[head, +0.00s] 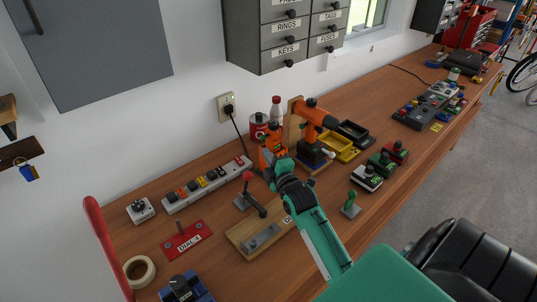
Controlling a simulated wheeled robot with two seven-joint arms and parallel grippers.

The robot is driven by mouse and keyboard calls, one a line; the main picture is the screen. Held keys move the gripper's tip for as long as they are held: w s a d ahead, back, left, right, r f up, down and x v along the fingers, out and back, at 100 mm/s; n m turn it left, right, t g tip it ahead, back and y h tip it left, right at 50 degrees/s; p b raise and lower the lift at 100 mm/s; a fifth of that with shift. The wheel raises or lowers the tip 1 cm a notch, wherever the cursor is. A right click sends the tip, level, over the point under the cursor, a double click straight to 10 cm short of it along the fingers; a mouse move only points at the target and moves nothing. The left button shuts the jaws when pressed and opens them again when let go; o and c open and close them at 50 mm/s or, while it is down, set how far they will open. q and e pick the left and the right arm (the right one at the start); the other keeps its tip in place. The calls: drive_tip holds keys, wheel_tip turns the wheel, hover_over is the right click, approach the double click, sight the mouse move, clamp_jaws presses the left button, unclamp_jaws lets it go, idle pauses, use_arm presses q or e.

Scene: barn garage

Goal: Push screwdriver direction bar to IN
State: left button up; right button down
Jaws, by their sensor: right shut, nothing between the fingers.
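An orange-and-black power screwdriver (317,116) stands upright on its dark base, held against a wooden stand (293,123), in the middle of the bench in the head view. Its direction bar is too small to make out, so its position cannot be told. My right gripper (269,171), at the end of the green arm from the lower right, is shut and empty. In the picture it is left of and below the screwdriver, in front of an orange object (270,150). Whether it touches anything cannot be told. My left gripper is not in view.
A yellow bin (342,148) and several button boxes (381,166) are to the right. A wall cabinet (270,48) hangs above.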

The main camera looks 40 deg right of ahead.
sight(262, 139)
drive_tip(key=w+d+p, duration=0.1)
drive_tip(key=w+p, duration=0.1)
drive_tip(key=w, duration=0.5)
drive_tip(key=shift+d+r, duration=0.15)
drive_tip(key=shift+r, duration=0.05)
drive_tip(key=shift+d, duration=1)
